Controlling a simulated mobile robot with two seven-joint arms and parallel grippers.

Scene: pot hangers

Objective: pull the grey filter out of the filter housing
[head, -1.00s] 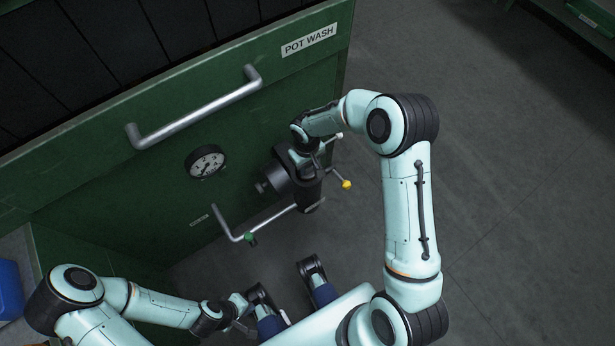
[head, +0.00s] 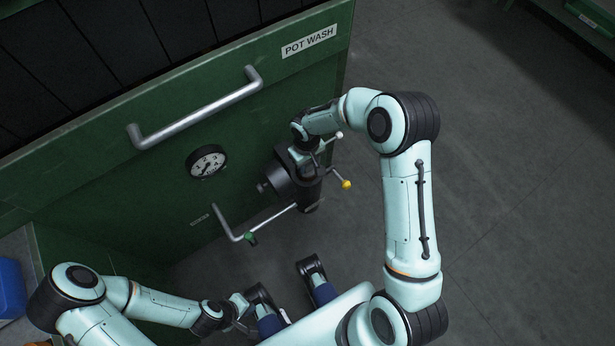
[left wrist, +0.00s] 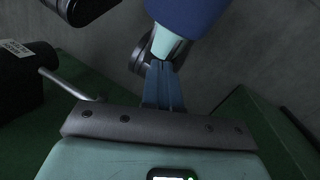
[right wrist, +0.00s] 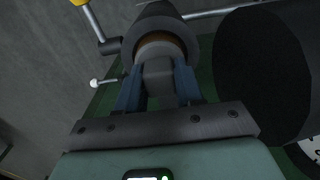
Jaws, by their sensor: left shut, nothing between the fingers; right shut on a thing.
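The black filter housing (head: 309,192) is mounted on the front of the green cabinet and also shows in the right wrist view (right wrist: 192,35). The grey filter (right wrist: 158,82) shows at the housing's round mouth, with a brownish ring around it inside the rim. My right gripper (right wrist: 158,92) is shut on the filter's grey end, one blue finger on each side. In the head view the right wrist hides the filter. I cannot tell how much of the filter is inside the housing. My left gripper (left wrist: 163,88) is shut and empty, low and away from the housing.
A yellow-knobbed lever (head: 346,184) and a white-knobbed one (right wrist: 94,83) stick out beside the housing. A pipe with a green valve (head: 250,239) runs left of it. A gauge (head: 206,161) and a handle bar (head: 195,108) are on the cabinet. Open floor lies to the right.

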